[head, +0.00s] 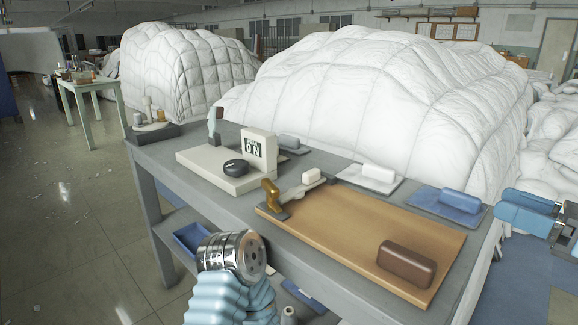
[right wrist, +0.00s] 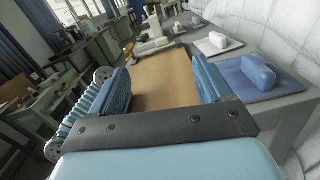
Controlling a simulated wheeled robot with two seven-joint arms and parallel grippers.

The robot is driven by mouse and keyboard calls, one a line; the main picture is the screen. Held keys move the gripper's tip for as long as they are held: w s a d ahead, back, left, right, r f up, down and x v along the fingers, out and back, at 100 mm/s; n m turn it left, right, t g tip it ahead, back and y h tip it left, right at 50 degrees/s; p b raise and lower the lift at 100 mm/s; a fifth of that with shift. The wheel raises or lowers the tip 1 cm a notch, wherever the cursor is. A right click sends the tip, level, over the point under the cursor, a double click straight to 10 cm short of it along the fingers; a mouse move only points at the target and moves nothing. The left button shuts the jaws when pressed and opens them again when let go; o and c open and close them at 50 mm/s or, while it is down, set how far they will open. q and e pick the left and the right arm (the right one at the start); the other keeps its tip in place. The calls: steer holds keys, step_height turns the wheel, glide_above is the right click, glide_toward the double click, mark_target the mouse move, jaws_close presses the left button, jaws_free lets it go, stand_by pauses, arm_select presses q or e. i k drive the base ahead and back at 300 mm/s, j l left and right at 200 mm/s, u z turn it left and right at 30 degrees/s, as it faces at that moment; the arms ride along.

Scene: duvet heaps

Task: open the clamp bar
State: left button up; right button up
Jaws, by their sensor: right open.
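A wooden board (head: 350,232) lies on the grey workbench. At its far left corner a slim bar (head: 297,191), which looks like the clamp bar, lies low with a white grip (head: 311,175) and an upright brass-coloured piece (head: 271,194) at its near end. In the right wrist view the brass piece (right wrist: 129,52) shows small, beyond the board (right wrist: 165,75). My right gripper (head: 525,211) is at the right edge of the head view, past the bench's right end, far from the bar. Its jaws (right wrist: 163,88) are open and empty. My left gripper is not visible; only a chrome and blue arm part shows.
A brown block (head: 406,263) sits on the board's near right corner. A blue block on a blue pad (head: 447,203) and a white block on a white pad (head: 369,178) lie along the back. A switch box (head: 258,151) stands left. White duvet heaps (head: 390,90) rise behind.

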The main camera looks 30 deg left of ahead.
mark_target(312, 178)
steer(key=i+j, duration=0.1)
steer(key=j, duration=0.3)
steer(key=i+j, duration=0.1)
steer(key=j, duration=0.75)
steer(key=i+j, duration=0.15)
steer(key=j, duration=0.3)
